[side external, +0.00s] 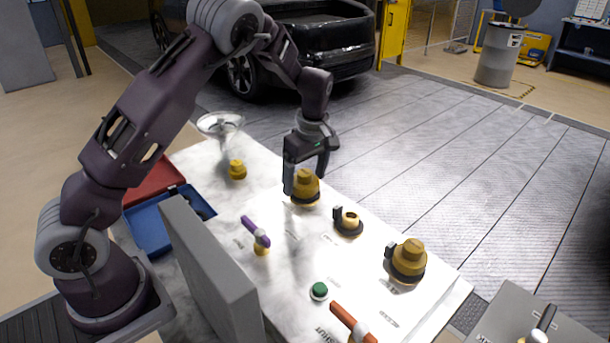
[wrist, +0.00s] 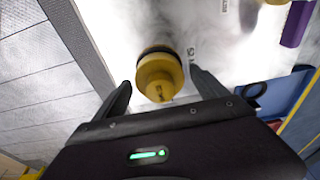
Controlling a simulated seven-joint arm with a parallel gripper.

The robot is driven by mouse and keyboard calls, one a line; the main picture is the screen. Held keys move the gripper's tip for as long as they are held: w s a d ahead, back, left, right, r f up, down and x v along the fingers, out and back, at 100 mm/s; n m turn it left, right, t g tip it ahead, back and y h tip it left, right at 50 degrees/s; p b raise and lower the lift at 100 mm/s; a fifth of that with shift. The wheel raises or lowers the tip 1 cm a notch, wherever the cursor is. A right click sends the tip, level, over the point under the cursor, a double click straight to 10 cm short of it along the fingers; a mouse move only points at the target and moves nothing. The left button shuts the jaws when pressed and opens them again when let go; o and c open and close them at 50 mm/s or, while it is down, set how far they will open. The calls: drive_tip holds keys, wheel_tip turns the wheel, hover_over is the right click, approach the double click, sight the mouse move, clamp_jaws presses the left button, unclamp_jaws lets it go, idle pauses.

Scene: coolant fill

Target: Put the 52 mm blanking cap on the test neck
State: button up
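A yellow-brass stepped cap (side external: 306,188) stands on the white bench top below my gripper (side external: 305,184). In the wrist view the cap (wrist: 158,76) lies between the two fingers, with a printed label that seems to read 52 beside it. My gripper (wrist: 160,88) is open, one finger on each side of the cap; I cannot tell whether either touches it. A short neck (side external: 348,220) with a pale top, dark base ring and small black side part stands to the right. Farther right is a larger brass-capped neck (side external: 408,260). The labels in the side view are too small to read, so which neck is the test neck is unclear.
A small yellow cap (side external: 237,170) and a clear funnel (side external: 220,124) are at the back left. A purple-handled valve (side external: 258,234), green button (side external: 319,290) and orange handle (side external: 350,322) are nearer the front. A grey upright panel (side external: 210,270) and blue case (side external: 160,230) stand left.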

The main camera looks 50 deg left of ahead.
sight(305, 172)
drive_tip(key=shift+o, duration=0.2)
drive_tip(key=r, duration=0.4)
drive_tip(key=d+r, duration=0.1)
drive_tip(key=r, duration=0.2)
drive_tip(key=s+d+r+m+t+h, duration=0.1)
drive_tip(key=s+d+r+m, duration=0.25)
drive_tip(key=s+r, duration=0.25)
drive_tip(key=s+d+r+m+t+h, duration=0.1)
drive_tip(key=s+d+r+m+t, duration=0.1)
drive_tip(key=s+r+m, duration=0.3)
drive_tip(key=s+d+m+t, duration=0.1)
drive_tip(key=s+m, duration=0.2)
drive_tip(key=s, duration=0.3)
drive_tip(key=s+d+m, duration=0.1)
drive_tip(key=s+m, duration=0.2)
drive_tip(key=s, duration=0.4)
drive_tip(key=s+d+r+m+t, duration=0.1)
drive_tip(key=s+d+m, duration=0.1)
drive_tip(key=s, duration=0.4)
drive_tip(key=shift+s+m+t, duration=0.2)
drive_tip(key=shift+m+t, duration=0.1)
drive_tip(key=shift+m, duration=0.45)
